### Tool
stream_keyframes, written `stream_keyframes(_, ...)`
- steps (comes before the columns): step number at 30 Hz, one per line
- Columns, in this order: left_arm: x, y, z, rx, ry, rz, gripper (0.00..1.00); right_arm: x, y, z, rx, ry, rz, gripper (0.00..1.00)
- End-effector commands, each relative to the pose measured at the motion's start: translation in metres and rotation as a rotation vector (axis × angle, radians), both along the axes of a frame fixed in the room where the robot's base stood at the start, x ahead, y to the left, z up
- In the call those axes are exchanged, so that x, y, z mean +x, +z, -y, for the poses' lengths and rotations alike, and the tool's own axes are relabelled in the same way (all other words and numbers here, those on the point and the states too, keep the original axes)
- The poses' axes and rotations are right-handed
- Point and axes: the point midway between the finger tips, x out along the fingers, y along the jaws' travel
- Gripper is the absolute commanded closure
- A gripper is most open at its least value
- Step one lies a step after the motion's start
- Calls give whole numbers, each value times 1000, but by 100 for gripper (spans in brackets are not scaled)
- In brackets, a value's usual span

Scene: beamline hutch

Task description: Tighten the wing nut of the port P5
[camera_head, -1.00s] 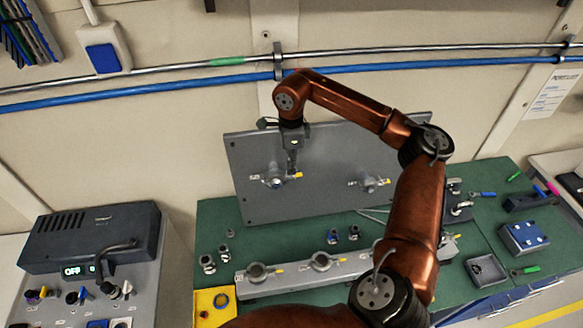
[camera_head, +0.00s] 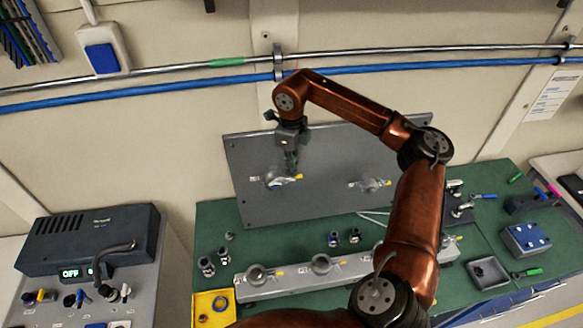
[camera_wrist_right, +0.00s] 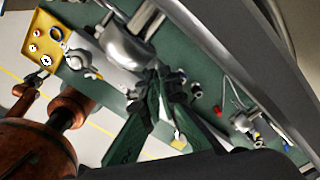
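A grey upright panel (camera_head: 325,207) carries two round metal ports, a left one (camera_head: 276,177) and a right one (camera_head: 369,185), each with a small yellow tag. The tags are too small to read, so I cannot tell which is P5. My right gripper (camera_head: 291,166) points down at the top of the left port. In the right wrist view its fingers (camera_wrist_right: 166,78) converge beside a rounded grey metal body (camera_wrist_right: 126,46). Dark parts show at the fingertips; I cannot tell a wing nut from the finger pads there. My left gripper is not in view.
A grey rail with round clamps (camera_head: 300,283) lies in front of the panel on the green bench. Small fittings (camera_head: 344,237) stand between them. A yellow tray (camera_head: 212,305) is at front left. A grey control box (camera_head: 88,240) stands left. Blue pipe (camera_head: 180,86) runs behind.

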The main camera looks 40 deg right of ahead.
Motion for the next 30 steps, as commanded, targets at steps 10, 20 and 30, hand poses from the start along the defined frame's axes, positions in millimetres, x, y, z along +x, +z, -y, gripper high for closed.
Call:
stream_keyframes(10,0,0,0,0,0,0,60,1,4,2,-1,-7,8,100)
stream_keyframes(20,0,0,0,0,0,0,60,1,2,1,-1,-4,4,90)
stream_keyframes(30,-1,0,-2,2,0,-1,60,2,29,0,0,-4,8,90)
